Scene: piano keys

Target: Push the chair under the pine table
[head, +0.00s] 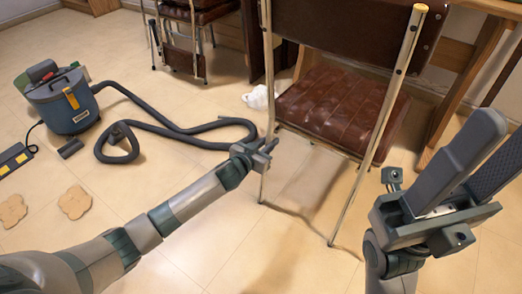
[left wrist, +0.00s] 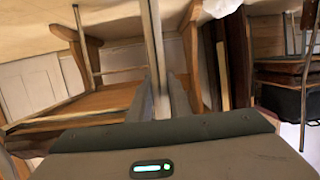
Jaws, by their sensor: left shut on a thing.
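The chair (head: 340,112) has a brown padded seat, a brown back panel and thin metal legs. It stands on the tiled floor with its back toward me. The pine table (head: 470,85) is at the right edge, with a wooden leg beside the chair; wooden furniture parts also show in the left wrist view. My left gripper (head: 265,150) is shut on the chair's left rear metal upright, below seat height. That metal bar (left wrist: 153,50) runs between the fingers in the left wrist view. My right gripper (head: 478,160) is open and empty, right of the chair.
A blue vacuum cleaner (head: 63,100) with a dark hose (head: 170,130) lies on the left floor. Two tan flat pieces (head: 75,202) lie in front of it. Another brown chair (head: 195,15) stands at the back. A white crumpled item (head: 258,97) lies beside the chair.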

